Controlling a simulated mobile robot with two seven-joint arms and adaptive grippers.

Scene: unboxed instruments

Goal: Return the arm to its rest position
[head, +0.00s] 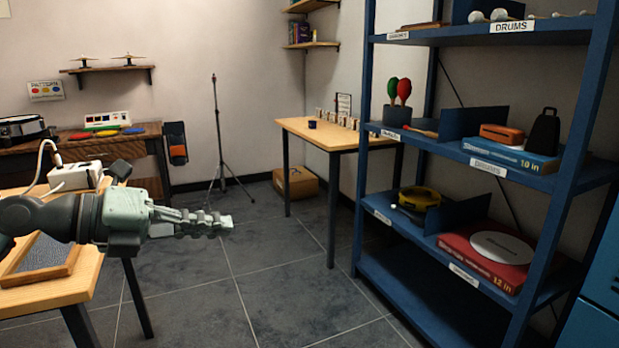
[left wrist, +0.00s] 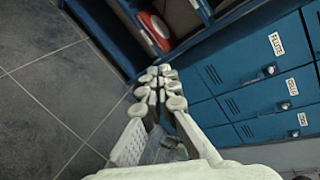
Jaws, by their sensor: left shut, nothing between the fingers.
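My left gripper (head: 215,222) reaches in from the left in the head view, pointing right. Its pale fingers are shut with nothing between them. It is held in the air over the tiled floor, past the right edge of the near wooden table (head: 55,298). In the left wrist view the fingers (left wrist: 160,84) meet at their tips, in front of the shelf base and blue lockers. My right gripper is in neither view.
A blue shelf rack (head: 470,222) with instruments stands at the right. Blue lockers (left wrist: 250,85) show in the left wrist view. A tripod stand (head: 218,130), a wooden table (head: 335,136) and a cardboard box (head: 296,183) are farther back. The middle floor is clear.

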